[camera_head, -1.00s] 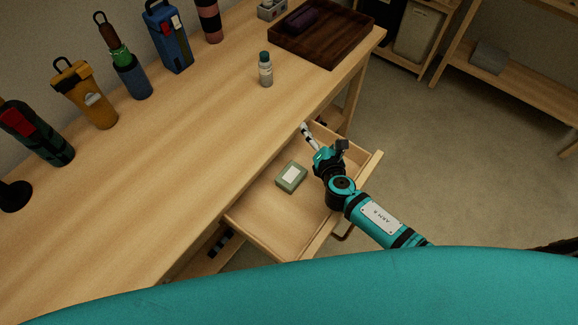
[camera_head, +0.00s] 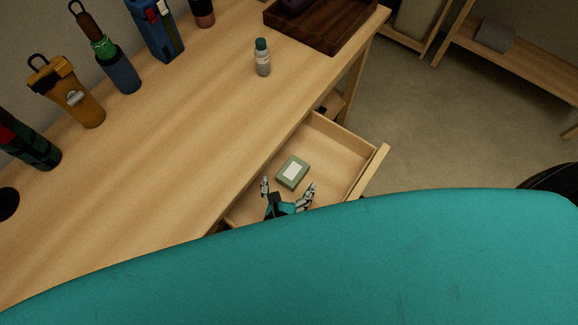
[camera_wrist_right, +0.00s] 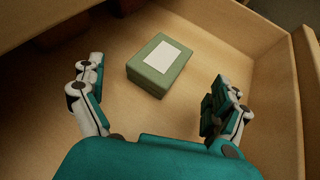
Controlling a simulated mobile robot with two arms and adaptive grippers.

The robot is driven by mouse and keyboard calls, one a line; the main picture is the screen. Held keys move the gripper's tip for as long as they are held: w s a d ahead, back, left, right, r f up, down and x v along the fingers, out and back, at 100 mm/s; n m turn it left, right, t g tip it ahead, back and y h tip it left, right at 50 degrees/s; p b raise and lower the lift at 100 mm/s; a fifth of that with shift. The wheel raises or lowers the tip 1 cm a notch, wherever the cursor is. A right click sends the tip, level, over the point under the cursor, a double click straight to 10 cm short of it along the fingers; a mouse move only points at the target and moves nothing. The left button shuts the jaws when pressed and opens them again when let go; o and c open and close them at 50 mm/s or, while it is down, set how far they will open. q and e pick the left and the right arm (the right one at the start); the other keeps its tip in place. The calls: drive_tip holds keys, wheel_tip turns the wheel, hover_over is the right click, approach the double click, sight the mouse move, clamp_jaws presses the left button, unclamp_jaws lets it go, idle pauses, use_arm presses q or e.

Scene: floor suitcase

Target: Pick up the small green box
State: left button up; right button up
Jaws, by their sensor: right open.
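The small green box (camera_head: 292,173) with a pale label on top lies in the open drawer (camera_head: 337,152) of the wooden table. It also shows in the right wrist view (camera_wrist_right: 160,66), flat on the drawer floor. My right gripper (camera_head: 288,187) is open and empty, its fingers spread on the near side of the box and pointing toward it. In the right wrist view my right gripper (camera_wrist_right: 157,90) has one finger left of the box and one right, both apart from it. My left gripper is not in view.
The drawer walls and front panel (camera_head: 370,172) stand close around the box. On the tabletop (camera_head: 190,120) are a small bottle (camera_head: 263,58), a dark wooden tray (camera_head: 325,28) and several flasks at the left. My teal body hides the near part.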

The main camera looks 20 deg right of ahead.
sight(291, 176)
drive_tip(key=shift+s+a+r, duration=0.15)
drive_tip(key=shift+s+a, duration=0.35)
drive_tip(key=shift+a, duration=0.15)
drive_tip(key=shift+w+b, duration=0.1)
drive_tip(key=shift+b, duration=0.25)
drive_tip(key=shift+w+d+f+b, duration=0.2)
drive_tip(key=shift+w+f+b, duration=0.15)
drive_tip(key=shift+w+d+f, duration=0.1)
drive_tip(key=shift+w+d, duration=0.2)
drive_tip(key=shift+w, duration=0.05)
drive_tip(key=b+x, duration=0.4)
drive_tip(key=x, duration=0.1)
drive_tip(key=shift+d, duration=0.25)
drive_tip(key=shift+r, duration=0.25)
drive_tip(key=shift+s, duration=0.1)
drive_tip(key=shift+c, duration=0.3)
drive_tip(key=c, duration=1.5)
